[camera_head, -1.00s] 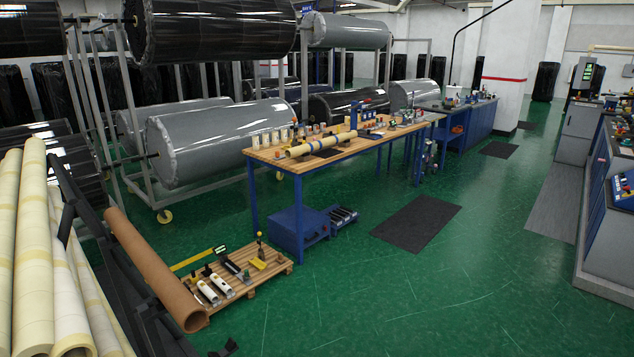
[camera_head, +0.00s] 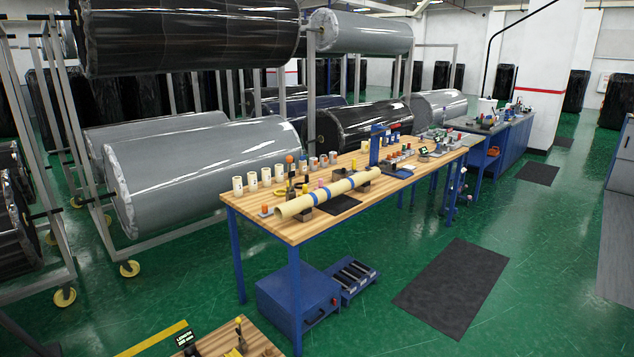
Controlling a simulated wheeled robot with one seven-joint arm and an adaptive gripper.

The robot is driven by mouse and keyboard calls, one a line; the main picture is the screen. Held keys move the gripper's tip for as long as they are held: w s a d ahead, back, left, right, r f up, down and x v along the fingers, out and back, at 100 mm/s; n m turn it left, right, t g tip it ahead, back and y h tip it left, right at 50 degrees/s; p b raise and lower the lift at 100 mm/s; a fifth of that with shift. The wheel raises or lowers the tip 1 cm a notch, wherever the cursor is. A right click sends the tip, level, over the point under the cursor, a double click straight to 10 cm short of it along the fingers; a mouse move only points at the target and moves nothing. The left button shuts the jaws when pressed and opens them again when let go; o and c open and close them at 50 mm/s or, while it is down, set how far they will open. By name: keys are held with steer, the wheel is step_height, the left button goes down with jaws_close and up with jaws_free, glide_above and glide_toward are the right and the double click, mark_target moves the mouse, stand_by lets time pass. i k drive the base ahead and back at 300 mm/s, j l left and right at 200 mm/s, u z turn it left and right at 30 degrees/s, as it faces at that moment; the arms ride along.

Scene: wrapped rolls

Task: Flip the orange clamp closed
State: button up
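A blue bench with a wooden top (camera_head: 232,201) stands ahead in the head view. A long cream tube with blue bands (camera_head: 330,192) rests on it in dark supports. Several small cups, rolls and tools stand along the bench, some with orange parts, such as an orange-topped item (camera_head: 290,159) near the back edge. A blue upright device (camera_head: 377,143) stands past the tube. I cannot make out which thing is the orange clamp at this distance. My gripper is not in view.
Wrapped rolls (camera_head: 205,170) hang on metal racks behind the bench. A blue cabinet (camera_head: 297,298) sits beneath it. Green floor and a dark mat (camera_head: 455,285) lie open at the right.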

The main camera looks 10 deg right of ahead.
mark_target(289, 157)
steer(key=i+l+u, duration=0.15)
steer(key=i, duration=0.2)
steer(key=i+l+u, duration=0.1)
steer(key=i, duration=0.25)
steer(key=i+l, duration=0.15)
steer(key=i, duration=0.3)
steer(key=i+l+u, duration=0.1)
steer(key=i, duration=0.4)
steer(key=i+l, duration=0.2)
steer(key=i, duration=0.25)
steer(key=i+l, duration=0.2)
steer(key=i, duration=0.25)
steer(key=i+l+u, duration=0.1)
steer(key=i, duration=0.4)
steer(key=i+l, duration=0.3)
steer(key=i, duration=0.15)
